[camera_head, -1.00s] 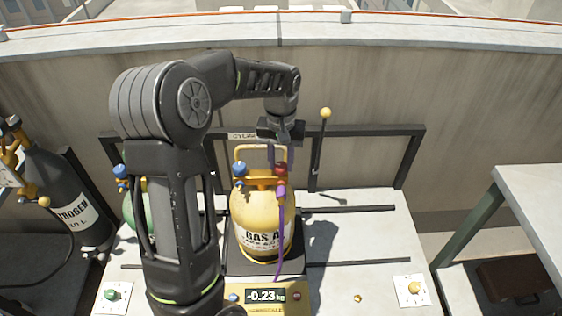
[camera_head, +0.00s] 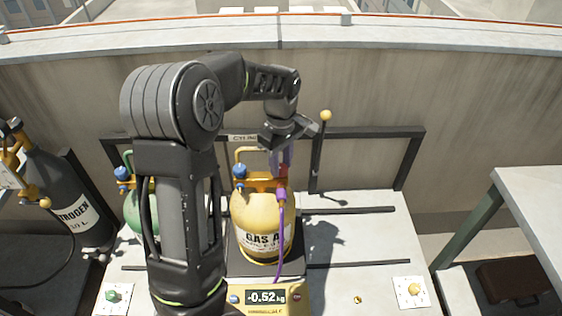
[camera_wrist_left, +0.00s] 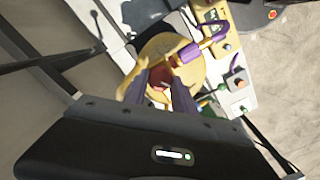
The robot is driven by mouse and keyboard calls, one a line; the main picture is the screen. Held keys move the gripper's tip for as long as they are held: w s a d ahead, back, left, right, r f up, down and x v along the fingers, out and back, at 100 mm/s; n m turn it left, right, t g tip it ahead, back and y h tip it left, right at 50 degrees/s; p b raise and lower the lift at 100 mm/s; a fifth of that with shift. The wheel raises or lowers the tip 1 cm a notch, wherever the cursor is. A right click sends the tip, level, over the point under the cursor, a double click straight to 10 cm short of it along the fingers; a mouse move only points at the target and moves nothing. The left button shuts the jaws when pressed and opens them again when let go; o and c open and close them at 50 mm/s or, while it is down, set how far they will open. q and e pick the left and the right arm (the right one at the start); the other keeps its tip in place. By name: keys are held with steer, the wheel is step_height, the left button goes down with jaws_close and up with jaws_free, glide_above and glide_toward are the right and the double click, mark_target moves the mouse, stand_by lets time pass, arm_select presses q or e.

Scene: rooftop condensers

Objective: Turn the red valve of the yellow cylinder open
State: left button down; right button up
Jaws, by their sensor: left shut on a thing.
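The yellow cylinder (camera_head: 262,222) stands upright on a scale at the middle of the bench, with a blue valve (camera_head: 240,172) on its left and a purple hose on its right. My left gripper (camera_head: 281,165) comes down from above onto the right side of the cylinder's top. In the left wrist view its two purple fingers (camera_wrist_left: 175,96) are shut on the red valve (camera_wrist_left: 160,77), which shows between them. My right gripper is in neither view.
The scale display (camera_head: 265,297) reads -0.52 kg. A green cylinder (camera_head: 137,205) stands left, partly behind my arm. A dark nitrogen cylinder (camera_head: 68,205) stands at the far left. A yellow-knobbed lever (camera_head: 325,116) rises close to the gripper's right. The bench's right part is mostly clear.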

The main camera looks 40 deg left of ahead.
arm_select(q)
steer(key=n+p, duration=0.1)
steer(key=n, duration=0.4)
steer(key=shift+r+n+p, duration=0.2)
steer(key=shift+n+p, duration=0.1)
steer(key=shift+p, duration=0.05)
steer(key=n+p, duration=0.2)
steer(key=n, duration=0.2)
steer(key=shift+f+n+p, duration=0.1)
steer(key=shift+n+p, duration=0.5)
steer(key=shift+n, duration=0.6)
steer(key=c, duration=1)
jaws_free()
steer(key=shift+c, duration=0.2)
